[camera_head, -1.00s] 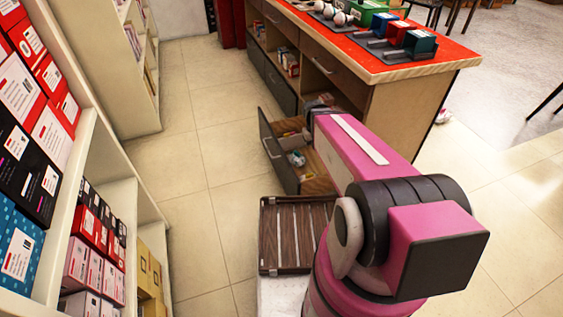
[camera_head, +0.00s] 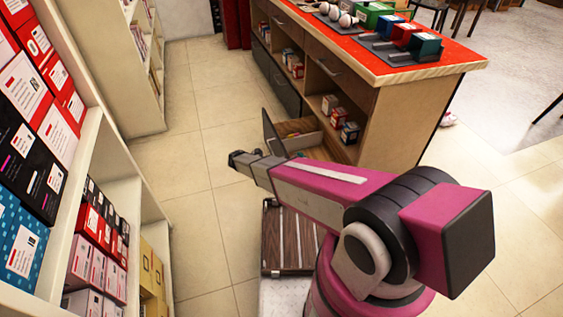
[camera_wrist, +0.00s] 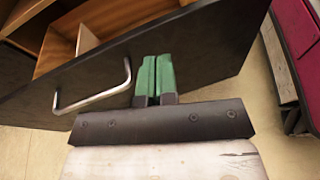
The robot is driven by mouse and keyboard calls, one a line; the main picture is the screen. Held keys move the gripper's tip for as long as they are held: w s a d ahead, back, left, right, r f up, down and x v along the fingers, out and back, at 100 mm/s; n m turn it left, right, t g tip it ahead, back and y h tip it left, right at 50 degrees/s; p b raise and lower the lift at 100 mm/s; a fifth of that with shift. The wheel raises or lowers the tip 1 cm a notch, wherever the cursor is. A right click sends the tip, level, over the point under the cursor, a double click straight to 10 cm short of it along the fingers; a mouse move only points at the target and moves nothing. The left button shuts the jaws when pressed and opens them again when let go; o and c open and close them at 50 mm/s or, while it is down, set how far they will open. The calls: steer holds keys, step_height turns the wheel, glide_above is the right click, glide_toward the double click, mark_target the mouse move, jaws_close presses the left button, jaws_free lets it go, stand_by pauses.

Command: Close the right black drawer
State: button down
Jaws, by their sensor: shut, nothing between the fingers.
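The right black drawer stands pulled out from the counter, its dark front (camera_head: 271,133) partly hidden behind my arm in the head view. Its wooden inside (camera_head: 300,127) holds small items. In the wrist view the black front (camera_wrist: 205,45) crosses the picture with its metal handle (camera_wrist: 97,97) at left. My gripper (camera_head: 233,159) is on the outer, aisle side of the drawer. In the wrist view its green fingers (camera_wrist: 155,62) are together and empty, over the drawer front to the right of the handle. I cannot tell whether they touch it.
The red-topped counter (camera_head: 455,67) has open shelves with small boxes (camera_head: 349,132) beside the drawer. White shelving (camera_head: 100,165) stocked with boxes stands at left. The tiled aisle (camera_head: 205,190) between them is clear.

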steer(key=a+f+n+t+h, duration=0.25)
steer(key=a+f, duration=0.25)
steer(key=a, duration=0.3)
steer(key=w+x, duration=0.1)
steer(key=x, duration=1.3)
steer(key=shift+n+t, duration=0.35)
steer(key=shift+n, duration=0.1)
steer(key=shift+w+d+y, duration=0.1)
steer(key=shift+d+y, duration=0.1)
steer(key=shift+y, duration=0.05)
steer(key=x, duration=2.7)
steer(key=shift+d+f, duration=0.2)
steer(key=shift+d, duration=0.05)
steer(key=shift+w+d, duration=0.15)
